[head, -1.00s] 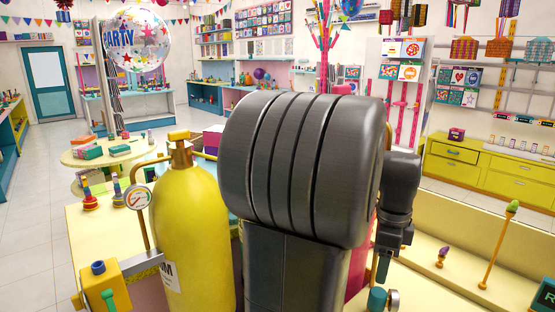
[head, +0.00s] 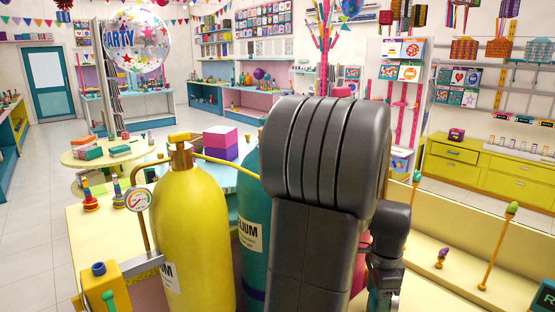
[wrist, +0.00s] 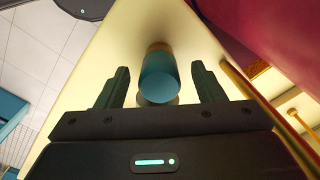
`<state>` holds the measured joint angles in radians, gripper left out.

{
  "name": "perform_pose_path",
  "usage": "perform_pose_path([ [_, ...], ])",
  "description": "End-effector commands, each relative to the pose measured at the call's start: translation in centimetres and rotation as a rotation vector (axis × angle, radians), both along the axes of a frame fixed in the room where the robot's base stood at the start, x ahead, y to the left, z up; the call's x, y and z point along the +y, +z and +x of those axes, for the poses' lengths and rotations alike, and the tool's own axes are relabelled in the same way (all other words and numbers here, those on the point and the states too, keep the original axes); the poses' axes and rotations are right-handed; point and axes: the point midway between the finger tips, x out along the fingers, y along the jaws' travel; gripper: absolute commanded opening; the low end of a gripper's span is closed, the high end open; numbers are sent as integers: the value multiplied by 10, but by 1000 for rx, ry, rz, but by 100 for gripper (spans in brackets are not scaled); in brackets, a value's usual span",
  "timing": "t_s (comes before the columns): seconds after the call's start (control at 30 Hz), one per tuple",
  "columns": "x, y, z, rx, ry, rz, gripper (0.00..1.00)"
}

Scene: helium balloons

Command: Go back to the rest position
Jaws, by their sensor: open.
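My gripper (wrist: 160,90) shows in the wrist view with its two dark fingers spread apart and open. A teal cylindrical thing (wrist: 158,75) lies in view between and beyond the fingers, over a pale yellow surface; I cannot tell how far it is from them. No finger touches it in the picture. In the head view my dark grey arm fills the centre right, and the gripper's fingers are hidden there.
A yellow helium cylinder (head: 190,235) and a teal helium cylinder (head: 252,225) stand left of my arm. A purple and pink box (head: 220,143) is behind them. A yellow counter (head: 460,245) with upright sticks runs along the right.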

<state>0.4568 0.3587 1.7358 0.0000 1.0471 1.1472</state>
Motion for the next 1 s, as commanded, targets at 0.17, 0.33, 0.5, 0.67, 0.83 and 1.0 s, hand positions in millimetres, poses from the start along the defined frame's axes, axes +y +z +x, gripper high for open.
perform_pose_path([
  [0.17,0,0,0,-1,144,0,62],
  [0.33,0,0,0,-1,281,0,62],
  [0.5,0,0,0,-1,403,0,62],
  [0.67,0,0,0,0,480,0,62],
  [0.83,0,0,0,0,514,0,62],
  [1.0,0,1,0,0,518,-1,62],
])
